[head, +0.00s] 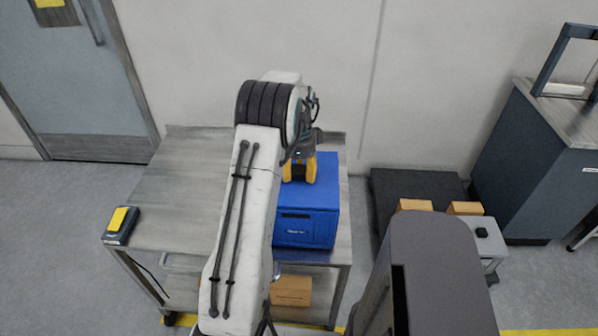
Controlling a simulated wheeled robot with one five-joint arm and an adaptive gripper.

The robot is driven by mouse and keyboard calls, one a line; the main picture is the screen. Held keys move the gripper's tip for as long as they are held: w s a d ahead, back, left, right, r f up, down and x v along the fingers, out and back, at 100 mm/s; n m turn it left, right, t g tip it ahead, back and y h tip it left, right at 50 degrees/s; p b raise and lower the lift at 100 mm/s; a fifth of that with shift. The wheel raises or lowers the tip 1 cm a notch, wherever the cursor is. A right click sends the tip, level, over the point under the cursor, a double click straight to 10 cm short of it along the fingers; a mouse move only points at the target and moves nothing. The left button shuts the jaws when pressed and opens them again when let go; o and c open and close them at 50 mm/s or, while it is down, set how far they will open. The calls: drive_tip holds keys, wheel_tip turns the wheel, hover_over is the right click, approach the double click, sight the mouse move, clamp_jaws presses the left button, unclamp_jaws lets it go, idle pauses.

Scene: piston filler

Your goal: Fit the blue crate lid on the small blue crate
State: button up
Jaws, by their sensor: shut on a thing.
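The small blue crate (305,230) stands on the right part of a metal cart, with a dark label panel on its front. A flat blue top, the blue crate lid (326,182), covers it. No clear gap shows between lid and crate, but I cannot tell whether the lid is fully seated. My gripper (299,170), with yellow fingers, points down at the top of the lid and is shut on it. The exact grip point is hidden from this angle. My arm hides the left side of the crate.
The grey cart top (180,190) is bare to the left, except for a dark and yellow handheld device (120,225) at its front left corner. A cardboard box (291,290) sits on the lower shelf. A wall stands behind. A dark platform (410,183) and a bench (530,160) are to the right.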

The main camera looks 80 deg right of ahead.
drive_tip(key=o, duration=1.7)
drive_tip(key=shift+r, duration=0.15)
drive_tip(key=shift+r+p, duration=2.6)
drive_tip(key=shift+r, duration=0.8)
